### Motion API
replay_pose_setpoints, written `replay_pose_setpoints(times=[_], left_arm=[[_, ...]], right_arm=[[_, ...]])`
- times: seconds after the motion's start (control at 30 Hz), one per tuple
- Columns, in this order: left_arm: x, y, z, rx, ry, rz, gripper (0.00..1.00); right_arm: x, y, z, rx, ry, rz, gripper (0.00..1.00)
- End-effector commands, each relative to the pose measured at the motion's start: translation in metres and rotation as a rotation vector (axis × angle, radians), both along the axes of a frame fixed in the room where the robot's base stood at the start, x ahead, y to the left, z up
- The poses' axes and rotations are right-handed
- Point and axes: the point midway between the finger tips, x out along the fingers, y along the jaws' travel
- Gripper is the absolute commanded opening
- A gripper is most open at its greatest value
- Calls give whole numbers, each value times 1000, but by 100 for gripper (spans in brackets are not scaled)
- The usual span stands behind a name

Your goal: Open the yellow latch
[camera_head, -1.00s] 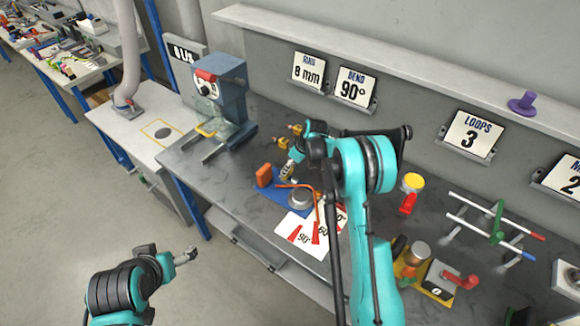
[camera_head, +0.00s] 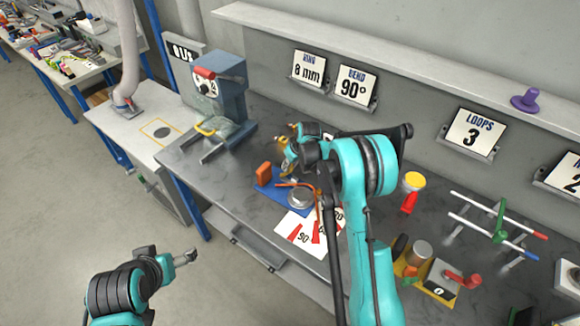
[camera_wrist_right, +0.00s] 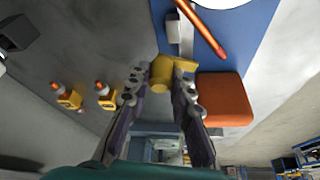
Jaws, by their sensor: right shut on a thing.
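The yellow latch (camera_wrist_right: 163,74) is a small yellow piece at the end of the blue base plate (camera_wrist_right: 246,62). In the right wrist view it lies between my right fingertips (camera_wrist_right: 158,82), which are shut on it. In the head view my right gripper (camera_head: 289,161) is at the back-left end of the blue plate (camera_head: 266,196), where fingers and arm largely hide the latch. My left gripper (camera_head: 186,258) hangs over the floor, away from the bench; its opening is too small to judge.
On the blue plate are an orange block (camera_head: 264,173), an orange rod (camera_head: 295,185) and a silver disc (camera_head: 299,198). White cards (camera_head: 297,231) lie in front. Two yellow-and-orange pieces (camera_wrist_right: 67,96) (camera_wrist_right: 105,95) stand nearby. A blue-grey machine (camera_head: 225,95) stands at left.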

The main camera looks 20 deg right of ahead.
Motion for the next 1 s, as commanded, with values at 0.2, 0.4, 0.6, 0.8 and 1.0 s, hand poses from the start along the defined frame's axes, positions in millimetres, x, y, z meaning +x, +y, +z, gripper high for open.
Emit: replay_pose_setpoints(times=[0.2,0.4,0.6,0.8,1.0], left_arm=[[0,0,-9,0,0,0,84],[0,0,-14,0,0,0,84],[0,0,-18,0,0,0,84],[0,0,-21,0,0,0,84],[0,0,-23,0,0,0,84]], right_arm=[[0,1,-1,-2,-1,-202,0],[0,1,-1,-2,0,-390,0],[0,1,-1,-1,0,-581,0],[0,2,-1,-1,0,-765,0],[0,1,-1,-1,1,-924,0]])
